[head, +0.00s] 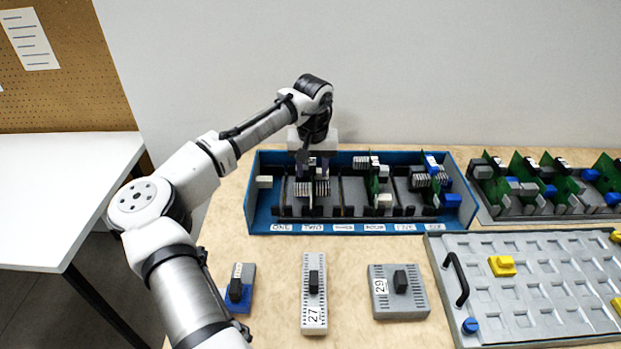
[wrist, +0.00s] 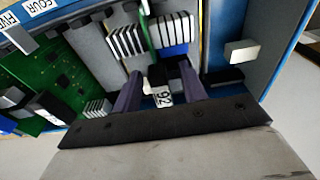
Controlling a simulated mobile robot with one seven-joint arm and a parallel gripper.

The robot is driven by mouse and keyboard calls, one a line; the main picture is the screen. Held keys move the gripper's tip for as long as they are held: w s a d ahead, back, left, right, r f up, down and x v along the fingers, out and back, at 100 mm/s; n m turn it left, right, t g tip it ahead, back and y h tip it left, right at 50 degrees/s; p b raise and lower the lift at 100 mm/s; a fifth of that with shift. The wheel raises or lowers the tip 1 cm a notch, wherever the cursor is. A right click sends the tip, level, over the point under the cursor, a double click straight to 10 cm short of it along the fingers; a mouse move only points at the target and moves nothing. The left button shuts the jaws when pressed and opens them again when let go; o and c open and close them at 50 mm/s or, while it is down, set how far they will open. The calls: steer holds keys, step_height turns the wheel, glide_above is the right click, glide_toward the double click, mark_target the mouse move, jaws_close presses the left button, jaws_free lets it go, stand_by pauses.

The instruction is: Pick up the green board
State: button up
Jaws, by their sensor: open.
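My gripper (head: 312,166) is open and points down into the left part of the blue rack (head: 261,220). In the wrist view, its two purple fingers (wrist: 163,80) stand on either side of a dark part with a white tag reading 92 (wrist: 162,97). A green board (wrist: 148,32) shows there as a thin edge, with grey finned blocks and a blue block beside it. I cannot tell whether the fingers touch it. A second green board (head: 374,181) stands further right in the rack, and a third (head: 433,184) near its right end.
Several more green boards (head: 494,187) stand in a grey rack at the right. In front lie a small blue-and-grey module (head: 240,290), a grey block marked 27 (head: 314,265), a block marked 29 (head: 414,302) and a large grey panel (head: 470,255) with a black handle.

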steer(key=shift+f, duration=0.2)
jaws_close()
stand_by(0.3)
step_height(320, 180, up, 28)
stand_by(0.4)
steer(key=c, duration=0.8)
jaws_free()
jaws_close()
